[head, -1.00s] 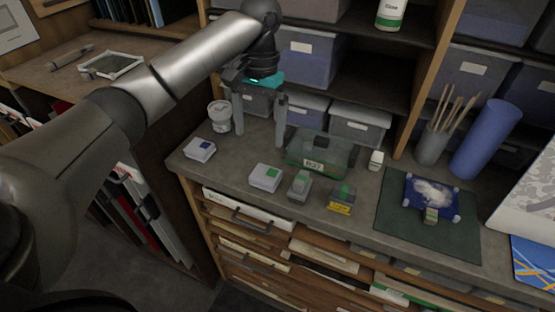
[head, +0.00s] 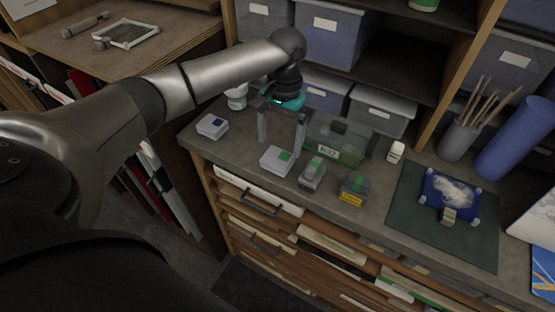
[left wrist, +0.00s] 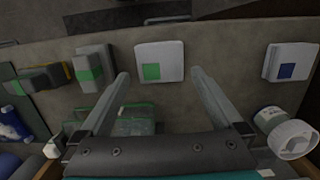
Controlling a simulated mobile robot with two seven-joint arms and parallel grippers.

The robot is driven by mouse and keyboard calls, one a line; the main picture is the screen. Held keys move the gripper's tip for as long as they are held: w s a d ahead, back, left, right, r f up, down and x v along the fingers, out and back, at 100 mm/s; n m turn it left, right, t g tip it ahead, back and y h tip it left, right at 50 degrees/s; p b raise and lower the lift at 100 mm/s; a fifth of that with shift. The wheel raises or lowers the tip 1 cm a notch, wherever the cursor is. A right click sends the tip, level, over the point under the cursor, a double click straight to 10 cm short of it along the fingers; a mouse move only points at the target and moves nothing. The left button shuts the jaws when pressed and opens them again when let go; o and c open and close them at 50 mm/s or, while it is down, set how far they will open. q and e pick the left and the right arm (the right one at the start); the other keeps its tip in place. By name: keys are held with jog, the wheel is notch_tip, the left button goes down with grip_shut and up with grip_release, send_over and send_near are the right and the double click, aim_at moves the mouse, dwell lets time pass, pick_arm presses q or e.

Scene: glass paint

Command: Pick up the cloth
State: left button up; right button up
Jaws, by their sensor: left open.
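My left gripper (head: 280,146) is open and empty, pointing down over the counter near a white box with a green square (head: 277,160). In the left wrist view that box (left wrist: 159,62) lies between and just beyond the open fingertips (left wrist: 160,75). A white crumpled patch (head: 455,190), which may be the cloth, lies on a blue panel (head: 432,183) on a dark green mat (head: 412,218) at the right. I cannot tell for sure whether it is cloth. The gripper is well to its left. My right gripper is not in view.
A green clear bin (head: 335,150) stands behind the gripper. A blue-marked white box (head: 212,126) is at left. A brush cup (head: 456,142) and blue roll (head: 515,140) stand behind the mat.

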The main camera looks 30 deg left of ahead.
aim_at(278, 157)
pick_arm(q)
jog(key=f, duration=0.4)
jog(key=shift+s+f, duration=0.35)
jog(key=c, duration=1.1)
notch_tip(278, 157, up, 20)
jog(key=p, duration=0.2)
jog(key=shift+p, duration=0.35)
